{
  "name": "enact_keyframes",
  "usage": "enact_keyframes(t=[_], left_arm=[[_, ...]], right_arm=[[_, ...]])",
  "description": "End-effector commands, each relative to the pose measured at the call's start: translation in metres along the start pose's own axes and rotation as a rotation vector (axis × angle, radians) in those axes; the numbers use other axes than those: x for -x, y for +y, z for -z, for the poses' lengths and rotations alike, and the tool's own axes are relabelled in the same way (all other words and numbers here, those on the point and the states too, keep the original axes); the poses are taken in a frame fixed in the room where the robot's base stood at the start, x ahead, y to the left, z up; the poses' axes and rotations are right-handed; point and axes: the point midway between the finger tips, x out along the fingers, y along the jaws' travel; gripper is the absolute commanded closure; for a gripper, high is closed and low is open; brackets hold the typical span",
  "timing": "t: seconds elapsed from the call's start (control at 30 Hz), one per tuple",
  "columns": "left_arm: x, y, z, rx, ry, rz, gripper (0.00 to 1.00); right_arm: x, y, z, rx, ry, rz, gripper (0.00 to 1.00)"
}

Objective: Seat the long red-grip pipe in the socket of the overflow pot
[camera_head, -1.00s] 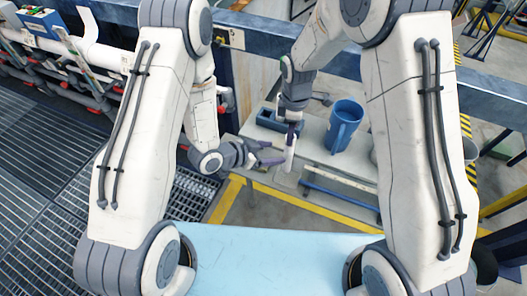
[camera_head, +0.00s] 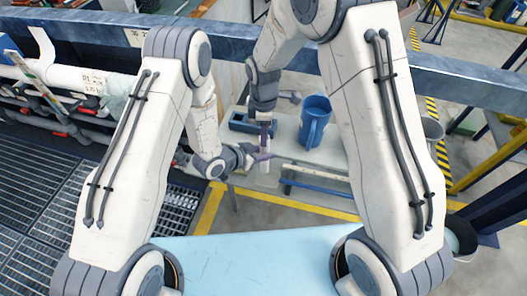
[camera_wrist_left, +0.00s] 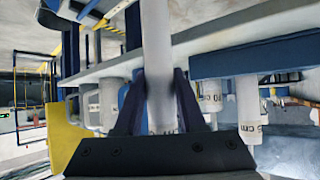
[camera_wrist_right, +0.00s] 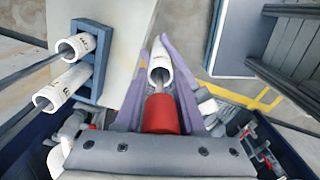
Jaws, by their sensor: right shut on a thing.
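The long pipe (camera_head: 265,166) hangs roughly upright below my right gripper (camera_head: 264,140). In the right wrist view my right gripper (camera_wrist_right: 160,90) is shut on its red grip (camera_wrist_right: 160,114), with a white end beyond. My left gripper (camera_head: 262,157) is at the pipe's white lower part. In the left wrist view a white pipe (camera_wrist_left: 157,50) runs between the fingers of my left gripper (camera_wrist_left: 160,100); whether they press on it is unclear. A blue pot (camera_head: 316,115) with a side fitting, seemingly the overflow pot, stands on the bench right of the pipe. Its socket opening is not clear.
A blue holder (camera_head: 240,124) lies on the pale bench (camera_head: 330,155) left of the pot. The right wrist view shows a blue rack (camera_wrist_right: 98,72) with two white tubes. A dark blue beam (camera_head: 440,70) crosses behind. A light blue surface (camera_head: 260,255) lies in front.

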Motion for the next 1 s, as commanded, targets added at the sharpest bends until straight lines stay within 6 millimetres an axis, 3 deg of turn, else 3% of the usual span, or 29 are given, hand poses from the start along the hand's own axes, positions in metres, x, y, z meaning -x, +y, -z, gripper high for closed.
enact_keyframes(t=[0.03, 0.07, 0.13, 0.17, 0.2, 0.23, 0.53, 0.67, 1.0], left_arm=[[0.000, -0.001, 0.000, 0.001, -0.001, 0.002, 0.91], [0.000, -0.001, 0.000, 0.001, -0.001, 0.002, 1.00], [0.000, -0.001, 0.000, 0.001, -0.001, 0.002, 1.00], [0.000, -0.001, 0.000, 0.001, 0.000, 0.003, 1.00], [0.000, -0.001, 0.000, 0.001, 0.000, 0.003, 1.00], [0.000, -0.001, 0.000, 0.001, 0.000, 0.003, 1.00], [0.000, -0.001, 0.000, 0.000, 0.001, 0.002, 1.00], [0.000, -0.001, 0.001, 0.000, 0.001, 0.002, 1.00], [0.000, -0.001, 0.000, 0.000, 0.001, 0.002, 1.00]], right_arm=[[0.000, -0.001, -0.001, 0.000, -0.001, 0.002, 1.00], [0.000, -0.001, -0.001, 0.000, -0.002, 0.002, 1.00], [0.000, -0.001, -0.001, 0.001, -0.002, 0.003, 1.00], [0.000, -0.001, -0.001, 0.001, -0.002, 0.003, 0.50], [0.000, -0.001, -0.001, 0.000, -0.002, 0.003, 0.35], [0.000, -0.001, -0.001, 0.000, -0.002, 0.003, 0.27], [0.001, -0.001, -0.001, 0.000, -0.001, 0.002, 0.27], [0.009, 0.000, 0.000, 0.000, 0.000, 0.000, 0.27], [0.078, 0.001, 0.000, 0.000, 0.001, -0.003, 0.27]])
